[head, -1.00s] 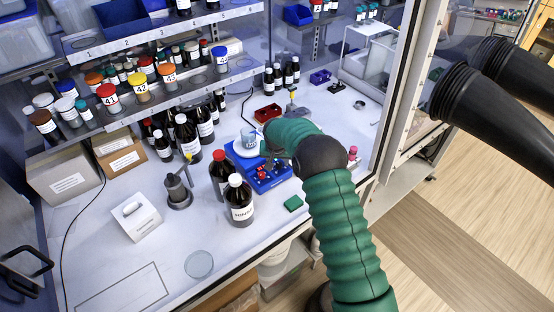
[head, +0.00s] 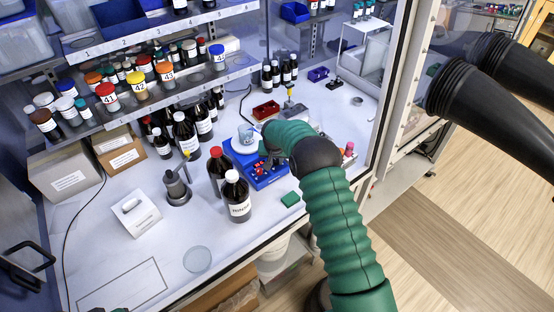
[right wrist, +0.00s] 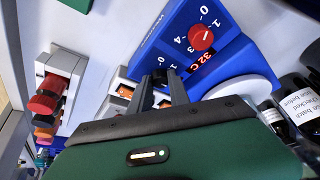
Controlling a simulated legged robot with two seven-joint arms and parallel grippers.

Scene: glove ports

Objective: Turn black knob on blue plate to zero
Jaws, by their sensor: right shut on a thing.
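The blue plate (head: 272,180) belongs to a blue device near the middle of the bench, with a white round top behind it. In the right wrist view the blue plate (right wrist: 172,38) shows a red knob (right wrist: 201,37), white scale marks and a "32 C" display. My right gripper (right wrist: 160,82) is at the plate, beside the red knob and over a second set of scale marks. It is shut on what seems to be the black knob, which its fingers hide. In the head view my right gripper (head: 264,148) is mostly covered by its green sleeve. The knob's setting cannot be read.
A red tray (head: 266,110) is behind. In the right wrist view a grey unit with a red part (right wrist: 48,95) stands to the left. The front bench is mostly clear.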

